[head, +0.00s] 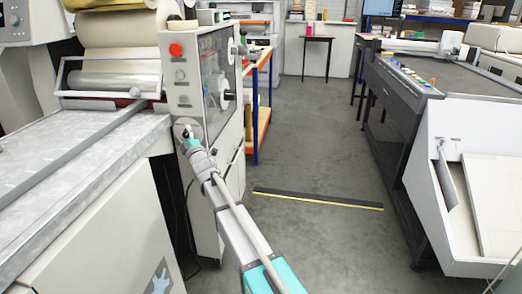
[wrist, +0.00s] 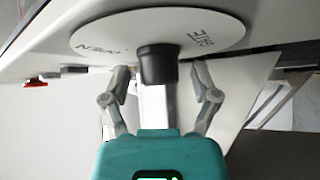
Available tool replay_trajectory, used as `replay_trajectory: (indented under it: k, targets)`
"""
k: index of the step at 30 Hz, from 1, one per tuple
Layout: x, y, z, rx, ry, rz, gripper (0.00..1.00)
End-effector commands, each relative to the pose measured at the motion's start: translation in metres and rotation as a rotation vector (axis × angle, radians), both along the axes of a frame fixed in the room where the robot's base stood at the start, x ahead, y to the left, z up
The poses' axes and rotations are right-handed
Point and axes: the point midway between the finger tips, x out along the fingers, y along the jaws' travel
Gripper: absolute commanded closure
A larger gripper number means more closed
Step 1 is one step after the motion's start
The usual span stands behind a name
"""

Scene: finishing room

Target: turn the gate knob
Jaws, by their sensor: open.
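The gate knob (wrist: 158,64) is a short black cylinder in the wrist view. It stands out from the middle of a round white dial plate (wrist: 110,32) with dark lettering along its rim. My gripper (wrist: 161,77) is open, with one grey finger on each side of the knob. Gaps show between the fingers and the knob, so it is not gripped. In the head view my gripper (head: 186,131) reaches the lower front of the white machine's control column (head: 184,100). The knob is hidden there behind my gripper.
A red button (head: 176,50) and smaller knobs sit higher on the control column. A metal-topped table (head: 75,150) lies to the left. The grey floor is open to the right, with a black and yellow strip (head: 318,199) across it. A dark-topped machine (head: 405,90) stands beyond.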

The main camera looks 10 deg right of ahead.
Motion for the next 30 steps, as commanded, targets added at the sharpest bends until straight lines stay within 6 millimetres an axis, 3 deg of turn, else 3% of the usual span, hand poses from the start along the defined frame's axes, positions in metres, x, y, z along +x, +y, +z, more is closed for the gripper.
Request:
replay_trajectory:
  k: [30]
  targets:
    - [0.0,0.0001,0.0012,-0.26,0.094,0.0,0.22]
